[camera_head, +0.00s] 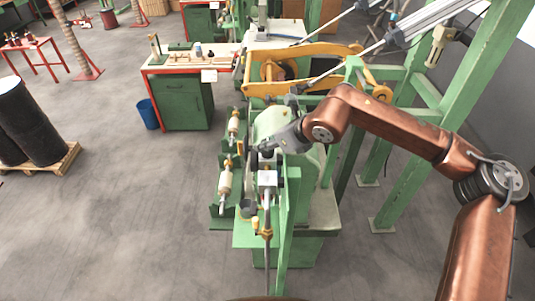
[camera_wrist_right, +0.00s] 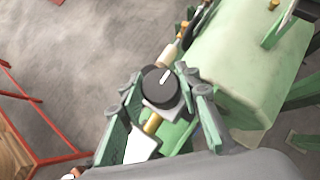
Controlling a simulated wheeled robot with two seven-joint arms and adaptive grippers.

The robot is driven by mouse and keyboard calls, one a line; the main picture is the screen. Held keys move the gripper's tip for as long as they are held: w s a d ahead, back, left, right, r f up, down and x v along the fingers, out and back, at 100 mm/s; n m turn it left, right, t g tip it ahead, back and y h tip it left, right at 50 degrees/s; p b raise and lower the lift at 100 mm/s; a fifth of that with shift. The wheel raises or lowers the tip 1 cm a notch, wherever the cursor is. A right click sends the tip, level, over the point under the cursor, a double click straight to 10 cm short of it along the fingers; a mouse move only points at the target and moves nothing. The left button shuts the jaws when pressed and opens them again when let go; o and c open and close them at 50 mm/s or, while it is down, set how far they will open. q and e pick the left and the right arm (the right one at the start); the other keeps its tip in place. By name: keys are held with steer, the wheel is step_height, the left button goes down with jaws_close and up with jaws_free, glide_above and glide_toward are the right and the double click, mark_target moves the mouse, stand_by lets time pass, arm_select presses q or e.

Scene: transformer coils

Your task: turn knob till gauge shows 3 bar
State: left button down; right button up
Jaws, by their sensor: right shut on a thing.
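The knob (camera_wrist_right: 160,84) is round and black with a white pointer mark, near the middle of the right wrist view. The mark points up and to the right in that view. My right gripper (camera_wrist_right: 165,92) has its fingers on both sides of the knob and is shut on it. In the head view my right gripper (camera_head: 264,152) is at the front of the green machine, above a small grey block (camera_head: 268,178). The gripper largely hides the knob there. I cannot make out a gauge face or a reading. My left gripper is not in view.
The green machine (camera_head: 325,215) has a yellow frame (camera_head: 300,88) behind and a green post (camera_head: 287,220) in front. A green workbench (camera_head: 183,105) and blue bin (camera_head: 148,113) are farther back.

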steer(key=m+h+b, duration=0.1)
steer(key=b, duration=0.1)
steer(key=m+t+h+b, duration=0.1)
steer(key=m+b, duration=0.1)
steer(key=b, duration=0.1)
steer(key=m+t+h+b, duration=0.1)
steer(key=m+b, duration=0.1)
steer(key=b, duration=0.1)
steer(key=shift+a+f+h, duration=0.1)
steer(key=shift+f+h, duration=0.15)
steer(key=shift+h, duration=0.05)
steer(key=shift+r+m+t+h+b, duration=0.2)
steer(key=shift+m+t+h+b, duration=0.1)
steer(key=shift+m+h+b, duration=1)
steer(key=shift+m, duration=0.3)
steer(key=o, duration=1.2)
steer(key=shift+r, duration=0.1)
steer(key=v, duration=1.2)
steer(key=shift+d, duration=0.3)
